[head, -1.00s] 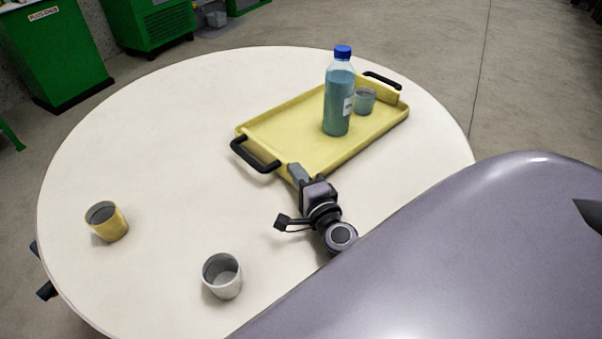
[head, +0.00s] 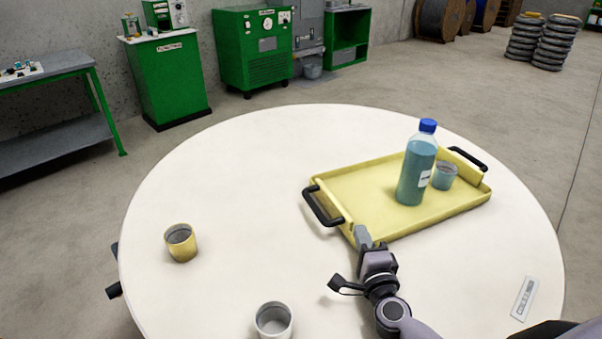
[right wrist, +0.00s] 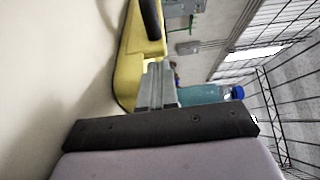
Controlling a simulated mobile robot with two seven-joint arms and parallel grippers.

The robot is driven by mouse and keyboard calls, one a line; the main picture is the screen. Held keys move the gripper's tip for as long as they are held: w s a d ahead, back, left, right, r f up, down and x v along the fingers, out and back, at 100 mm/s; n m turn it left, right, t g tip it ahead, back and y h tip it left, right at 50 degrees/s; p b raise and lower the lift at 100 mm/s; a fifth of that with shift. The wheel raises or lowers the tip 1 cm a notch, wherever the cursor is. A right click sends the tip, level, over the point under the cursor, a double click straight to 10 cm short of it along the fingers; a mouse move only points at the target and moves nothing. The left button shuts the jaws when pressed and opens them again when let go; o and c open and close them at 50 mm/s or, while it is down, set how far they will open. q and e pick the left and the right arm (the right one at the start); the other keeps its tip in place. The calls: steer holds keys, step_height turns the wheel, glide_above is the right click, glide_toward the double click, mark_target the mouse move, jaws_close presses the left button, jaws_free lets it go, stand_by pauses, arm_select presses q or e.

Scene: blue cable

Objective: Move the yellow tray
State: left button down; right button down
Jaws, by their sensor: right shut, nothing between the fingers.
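The yellow tray (head: 360,189) lies on the round white table, with a black handle at each short end. On it stand a bottle of blue-green liquid with a blue cap (head: 415,172) and a small blue-grey cup (head: 445,176). My right gripper (head: 362,236) is shut and empty, its fingertips at the tray's near long side, close to the left corner. In the right wrist view the shut fingers (right wrist: 157,88) are against or just beside the yellow tray (right wrist: 130,62); I cannot tell if they touch. My left gripper is not in view.
A yellow cup (head: 181,243) stands on the table's left side and a light grey cup (head: 273,321) near its front. A white label (head: 523,298) lies at the right. Green cabinets (head: 253,50) stand farther back.

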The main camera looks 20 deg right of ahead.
step_height(320, 180, up, 10)
steer(key=p, duration=0.7)
steer(key=w+a+b, duration=0.2)
steer(key=w+a, duration=0.3)
steer(key=w, duration=0.4)
steer(key=w+a+b, duration=0.2)
steer(key=w+a, duration=0.4)
steer(key=w, duration=0.3)
steer(key=shift+b, duration=0.4)
